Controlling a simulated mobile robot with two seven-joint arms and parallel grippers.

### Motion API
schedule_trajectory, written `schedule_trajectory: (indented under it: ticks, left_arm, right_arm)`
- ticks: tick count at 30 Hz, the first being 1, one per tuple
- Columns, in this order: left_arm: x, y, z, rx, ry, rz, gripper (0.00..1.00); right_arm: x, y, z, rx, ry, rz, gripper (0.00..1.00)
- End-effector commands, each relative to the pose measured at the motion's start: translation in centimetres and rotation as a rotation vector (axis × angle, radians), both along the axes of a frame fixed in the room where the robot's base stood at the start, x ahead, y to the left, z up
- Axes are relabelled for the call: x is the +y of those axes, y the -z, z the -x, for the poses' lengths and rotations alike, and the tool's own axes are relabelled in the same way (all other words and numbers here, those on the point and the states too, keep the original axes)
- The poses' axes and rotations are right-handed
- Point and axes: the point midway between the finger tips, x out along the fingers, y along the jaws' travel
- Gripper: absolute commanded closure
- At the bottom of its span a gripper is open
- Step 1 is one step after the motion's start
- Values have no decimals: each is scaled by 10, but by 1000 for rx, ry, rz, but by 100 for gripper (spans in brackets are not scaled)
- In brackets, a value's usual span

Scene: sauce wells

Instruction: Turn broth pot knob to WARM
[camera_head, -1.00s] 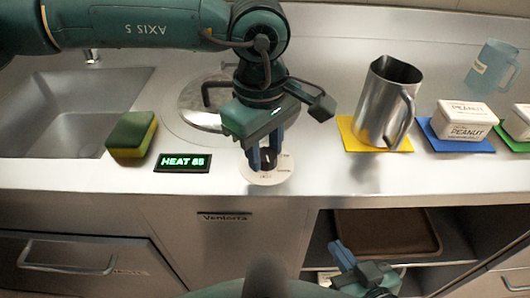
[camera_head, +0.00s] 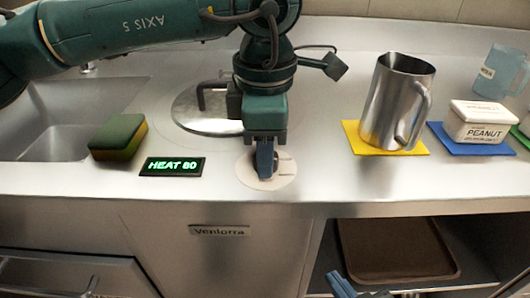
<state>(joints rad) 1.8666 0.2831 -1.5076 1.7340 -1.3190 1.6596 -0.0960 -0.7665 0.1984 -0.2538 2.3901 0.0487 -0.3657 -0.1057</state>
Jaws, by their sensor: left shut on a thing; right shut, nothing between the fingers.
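The broth pot knob sits on a round pale dial plate (camera_head: 283,175) on the steel counter. My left gripper (camera_head: 264,170) points down over the plate and is shut on the knob, which its fingers mostly hide. The dial's marks are too small to read. The black display (camera_head: 172,167) left of the dial reads HEAT 80 in green. The broth pot lid (camera_head: 205,118) with a dark handle lies behind, partly hidden by my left arm. My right gripper (camera_head: 345,285) is low at the bottom edge, empty and shut, mostly cut off.
A green and yellow sponge (camera_head: 118,138) lies beside the sink (camera_head: 50,120). A steel pitcher (camera_head: 396,100) stands on a yellow mat (camera_head: 408,147). A peanut box (camera_head: 480,122) sits on a blue mat (camera_head: 450,142). A brown tray (camera_head: 395,250) lies on the shelf below.

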Motion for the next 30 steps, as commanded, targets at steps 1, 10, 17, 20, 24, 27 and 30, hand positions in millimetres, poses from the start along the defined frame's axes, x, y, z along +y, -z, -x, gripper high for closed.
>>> schedule_trajectory:
  ticks: [1, 10, 17, 20, 24, 27, 30]
  left_arm:
    - [1, 1, -1, -2, -18, -2, 89]
    - [1, 0, 0, -2, -61, -4, 89]
    - [1, 0, 0, -2, -62, -5, 89]
    - [1, 0, 0, -2, -62, -5, 89]
    - [1, 0, 0, -1, -61, -4, 56]
    - [1, 0, 0, -1, -61, -3, 48]
    - [0, 0, 0, -1, -60, -2, 45]
  right_arm:
    - [1, 2, 0, 0, -3, 2, 100]
    - [3, 2, -5, -8, -13, 11, 100]
    - [4, 2, -4, -7, -15, 12, 100]
    - [4, 2, -4, -8, -15, 12, 100]
    - [4, 2, -3, -7, -15, 11, 100]
    - [4, 3, -3, -6, -15, 11, 100]
    - [3, 3, -3, -5, -15, 11, 100]
